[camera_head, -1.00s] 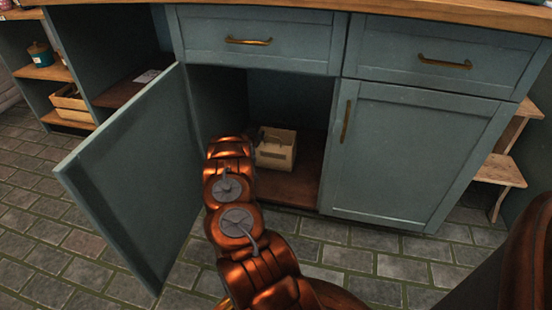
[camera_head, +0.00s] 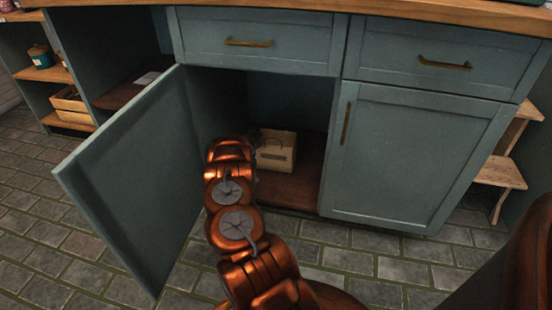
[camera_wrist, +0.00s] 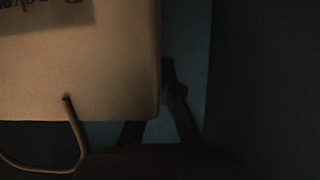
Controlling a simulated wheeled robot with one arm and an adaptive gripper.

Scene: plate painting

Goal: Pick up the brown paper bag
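The brown paper bag (camera_head: 276,152) stands inside the open lower cabinet, on its brown floor, to the right of my forearm's far end. In the wrist view the bag (camera_wrist: 80,75) fills the upper left, close to the camera, with dark lettering at its top and a looped handle (camera_wrist: 50,168) at lower left. My gripper (camera_wrist: 165,95) shows as dark fingers just at the bag's right edge. One finger is beside that edge; the other runs partly behind the bag. The picture is dark, so contact and finger gap are unclear. In the head view my arm hides the gripper.
The cabinet's left door (camera_head: 125,180) stands wide open beside my arm. The right door (camera_head: 415,155) is shut, and drawers (camera_head: 250,42) sit above. Open shelves with a wooden crate (camera_head: 70,103) are at left. A wooden step shelf (camera_head: 500,172) is at right.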

